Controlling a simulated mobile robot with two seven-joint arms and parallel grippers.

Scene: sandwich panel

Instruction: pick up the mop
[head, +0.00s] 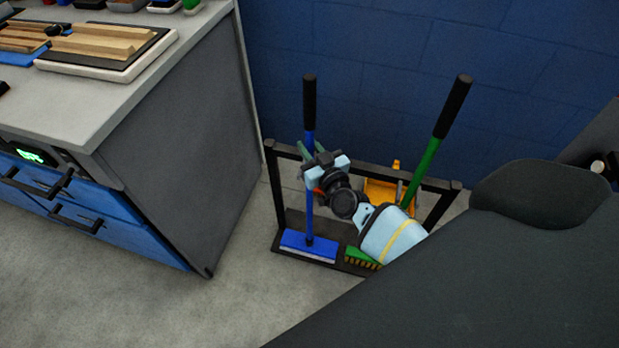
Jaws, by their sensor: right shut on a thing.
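The mop (308,246) stands upright in a black rack (360,164) by the blue wall. It has a black grip, a blue shaft and a flat blue head with a pale lower edge. My right gripper (311,160) is shut on the upper part of the blue shaft, below the black grip. The gripper and wrist cover a short stretch of the shaft. The mop head is low, at the rack's base; I cannot tell if it touches. My left gripper is not in view.
A green-handled broom (423,168) leans to the right in the rack, with a yellow dustpan (378,192) behind my arm. A grey-sided counter (190,140) with blue drawers stands left. Open floor (270,300) lies in front of the rack.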

